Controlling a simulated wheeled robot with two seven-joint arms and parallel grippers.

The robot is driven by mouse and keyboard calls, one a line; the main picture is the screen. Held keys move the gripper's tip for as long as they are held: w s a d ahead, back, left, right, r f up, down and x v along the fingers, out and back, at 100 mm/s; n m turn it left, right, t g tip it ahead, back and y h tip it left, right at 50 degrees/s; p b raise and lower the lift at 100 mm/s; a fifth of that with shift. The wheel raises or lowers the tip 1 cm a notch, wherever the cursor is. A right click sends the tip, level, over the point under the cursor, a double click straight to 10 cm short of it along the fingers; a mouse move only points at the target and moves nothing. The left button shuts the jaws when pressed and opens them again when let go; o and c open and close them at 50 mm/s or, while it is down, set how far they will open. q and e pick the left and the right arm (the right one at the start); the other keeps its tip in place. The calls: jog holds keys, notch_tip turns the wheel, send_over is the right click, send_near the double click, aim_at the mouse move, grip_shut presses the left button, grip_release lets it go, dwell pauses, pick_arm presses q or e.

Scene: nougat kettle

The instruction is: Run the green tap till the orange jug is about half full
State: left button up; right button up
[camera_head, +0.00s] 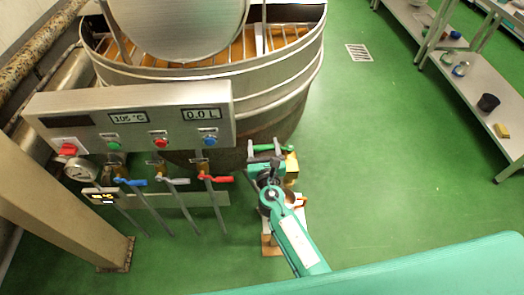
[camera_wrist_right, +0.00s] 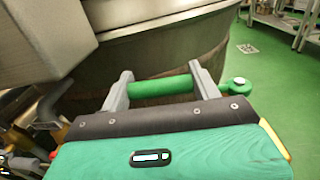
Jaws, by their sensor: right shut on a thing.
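My right gripper (camera_head: 265,151) is shut on the green tap's lever (camera_wrist_right: 160,88), at the lower right of the kettle. In the right wrist view both grey fingertips close around the green bar, and its rounded end (camera_wrist_right: 238,85) sticks out to the right. The brass tap body (camera_head: 291,166) shows just right of the gripper. Below it, an orange part (camera_head: 300,201), seemingly of the orange jug, shows beside my right arm. My arm hides most of the jug, so its fill level and any stream cannot be seen. My left gripper is out of view.
The large metal kettle (camera_head: 210,85) stands behind. A control panel (camera_head: 130,112) at left reads "105 °C" and "0.0 L". Blue, grey and red levers (camera_head: 215,179) sit below it. Metal shelves (camera_head: 480,85) stand at right. Green floor between is clear.

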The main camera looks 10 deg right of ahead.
jog(key=shift+w+m+h, duration=0.3)
jog(key=shift+m+h, duration=0.1)
jog(key=shift+h, duration=0.2)
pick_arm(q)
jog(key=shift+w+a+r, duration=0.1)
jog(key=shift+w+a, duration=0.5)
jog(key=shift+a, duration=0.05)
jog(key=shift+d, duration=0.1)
pick_arm(e)
jog(key=o, duration=1.4)
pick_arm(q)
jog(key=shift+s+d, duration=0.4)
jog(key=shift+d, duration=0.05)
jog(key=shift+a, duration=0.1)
